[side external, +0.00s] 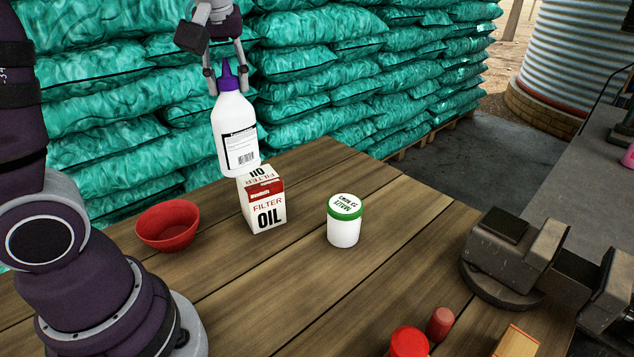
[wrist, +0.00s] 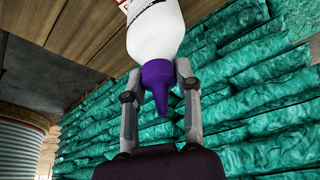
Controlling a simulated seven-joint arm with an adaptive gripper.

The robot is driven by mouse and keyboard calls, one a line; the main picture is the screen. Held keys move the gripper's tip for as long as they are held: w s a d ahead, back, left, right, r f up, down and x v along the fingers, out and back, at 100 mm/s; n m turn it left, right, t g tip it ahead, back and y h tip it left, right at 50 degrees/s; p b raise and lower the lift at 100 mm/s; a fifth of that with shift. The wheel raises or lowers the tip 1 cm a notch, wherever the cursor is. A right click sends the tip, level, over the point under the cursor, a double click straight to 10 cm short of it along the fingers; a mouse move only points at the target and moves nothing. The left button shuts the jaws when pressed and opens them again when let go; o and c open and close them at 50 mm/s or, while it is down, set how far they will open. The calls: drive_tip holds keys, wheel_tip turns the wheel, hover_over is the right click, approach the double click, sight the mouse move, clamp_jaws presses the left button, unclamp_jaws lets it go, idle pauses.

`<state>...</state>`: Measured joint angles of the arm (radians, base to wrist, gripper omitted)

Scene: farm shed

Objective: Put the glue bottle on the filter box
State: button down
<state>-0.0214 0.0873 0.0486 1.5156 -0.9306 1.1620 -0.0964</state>
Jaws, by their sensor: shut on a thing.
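The glue bottle (side external: 235,135) is white with a purple cap and a printed label. My gripper (side external: 225,80) is shut on its upper part near the cap and holds it nearly upright, slightly tilted. The wrist view shows the bottle (wrist: 155,35) between the two fingers (wrist: 157,85). The filter box (side external: 264,205) is a white and red carton marked "FILTER OIL", standing on the wooden table. The bottle's base appears at the box's top, overlapping its back part in the side view. I cannot tell whether they touch.
A red bowl (side external: 167,225) stands left of the box, and a white jar with a green lid (side external: 344,220) stands right. A dark vise (side external: 510,255) is at the right. Red items (side external: 409,342) sit at the front edge. Teal sacks (side external: 330,75) are stacked behind the table (side external: 300,290).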

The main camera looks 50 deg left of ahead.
drive_tip(key=shift+w+a+f, duration=0.3)
drive_tip(key=shift+w+f, duration=0.35)
drive_tip(key=shift+w+a+f, duration=0.35)
drive_tip(key=shift+w+f, duration=0.3)
drive_tip(key=shift+w+a+f, duration=0.3)
drive_tip(key=shift+w+f, duration=0.35)
drive_tip(key=shift+f, duration=0.1)
drive_tip(key=c, duration=0.8)
unclamp_jaws()
